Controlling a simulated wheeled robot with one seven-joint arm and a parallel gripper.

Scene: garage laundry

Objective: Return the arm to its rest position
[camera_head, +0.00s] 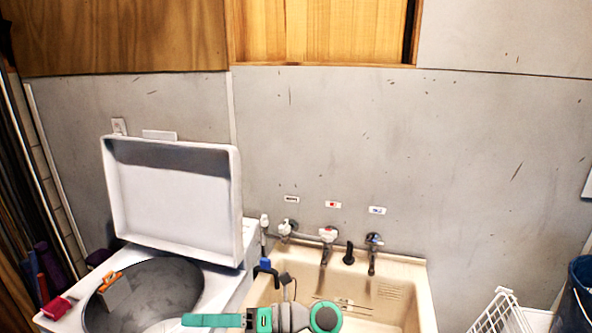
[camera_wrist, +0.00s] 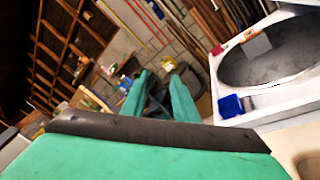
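My gripper (camera_head: 200,320) shows at the bottom of the head view as a flat teal piece pointing left. It is in front of the lower edge of the washer and beside the left side of the sink. The wrist view shows its wide teal palm with a dark edge and two teal fingers (camera_wrist: 158,76) beyond it. The fingers stand apart, and nothing shows held between them. My arm's grey links and teal joint cap run right from it, over the sink. The rest of my arm is hidden below the frame.
A white washer (camera_head: 238,287) with its lid (camera_head: 170,190) raised stands left. An orange-handled scraper (camera_head: 108,284) is at its round opening. A red object (camera_head: 56,307) lies on its corner. A beige sink (camera_head: 418,295) with taps is at centre. A white rack (camera_head: 500,312) and blue bin (camera_head: 578,295) stand right.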

